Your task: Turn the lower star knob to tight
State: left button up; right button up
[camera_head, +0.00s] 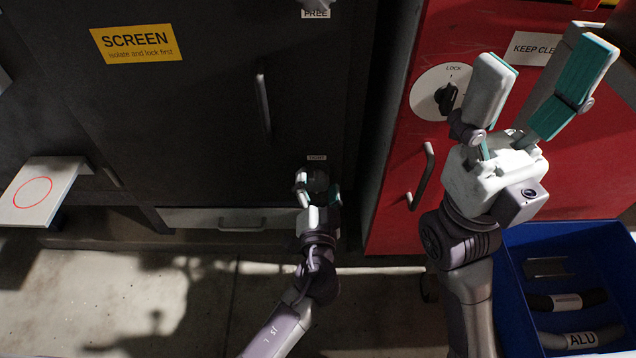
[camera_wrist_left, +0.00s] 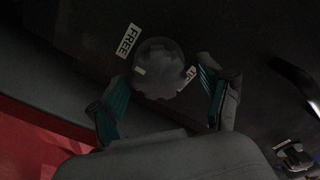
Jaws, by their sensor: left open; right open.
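The lower star knob (camera_head: 318,179) is dark and round, low on the dark cabinet front, mostly hidden by my left gripper in the head view. The left wrist view shows the knob (camera_wrist_left: 160,66) face on, with a pale mark at its left edge near the FREE label (camera_wrist_left: 128,40). A second label (camera_wrist_left: 191,75) is partly hidden by a finger. My left gripper (camera_head: 319,190) is open, its fingers on either side of the knob; I cannot tell whether they touch it. My right gripper (camera_head: 546,70) is open and empty, raised before the red cabinet.
The dark cabinet has a yellow SCREEN sign (camera_head: 137,43) and a vertical handle (camera_head: 263,105). The red cabinet (camera_head: 395,205) has a LOCK dial (camera_head: 425,92). A blue bin (camera_head: 512,290) with cable pieces stands lower right. A pale shelf with a red circle (camera_head: 40,208) juts out left.

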pick_arm(q)
jog(key=shift+w, duration=0.3)
jog(key=c, duration=1.2)
jog(key=shift+o, duration=0.2)
